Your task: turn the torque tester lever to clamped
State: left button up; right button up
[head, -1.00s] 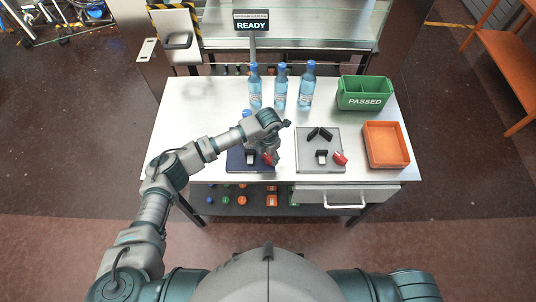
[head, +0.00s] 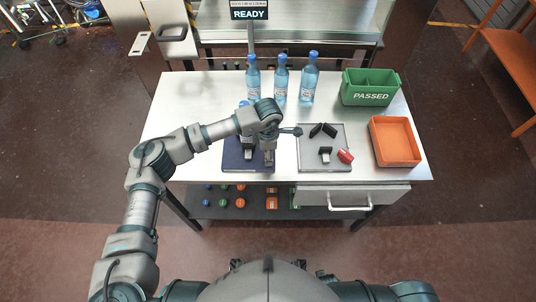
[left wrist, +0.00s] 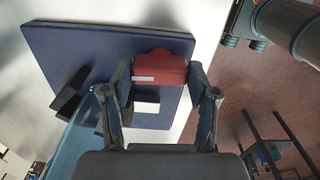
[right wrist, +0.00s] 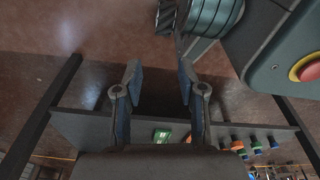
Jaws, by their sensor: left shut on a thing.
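The blue-based torque tester (head: 235,163) lies on the left of the table. Its red lever (left wrist: 160,70) sits between my left fingertips in the left wrist view, with a finger against each side. My left gripper (head: 268,158) is shut on this lever and hides it in the head view. A pale block (left wrist: 147,104) shows on the base beside the lever. A blue bottle (left wrist: 82,135) stands at the tester, mostly hidden behind my arm in the head view. My right gripper (right wrist: 155,85) is open and empty, away from the table top.
A grey tester (head: 309,160) with its own red lever (head: 345,156) lies to the right. Several blue bottles (head: 280,84) stand behind. A green PASSED bin (head: 371,98) and an orange tray (head: 396,158) are on the right. A sign (head: 249,14) reads READY.

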pick_arm(q)
jog(key=m+b, duration=0.3)
jog(key=m, duration=0.1)
jog(key=shift+w+f+m+b, duration=0.1)
jog(key=shift+f+m+b, duration=0.05)
jog(key=shift+m+b, duration=0.15)
jog(key=m+b, duration=0.3)
jog(key=m, duration=0.1)
jog(key=shift+m, duration=0.3)
jog(key=shift+r+m, duration=0.3)
jog(key=shift+m, duration=0.1)
pick_arm(e)
jog(key=w+r, duration=0.4)
jog(key=r, duration=0.5)
jog(key=w+a+r, duration=0.1)
jog(key=w+r, duration=0.3)
jog(key=r, duration=0.5)
jog(key=shift+t, duration=0.4)
jog(key=shift+w+a+f, duration=0.1)
jog(key=shift+w, duration=0.05)
pick_arm(q)
jog(key=o, duration=0.9)
jog(key=shift+w+f, duration=0.1)
pick_arm(e)
jog(key=shift+w, duration=0.1)
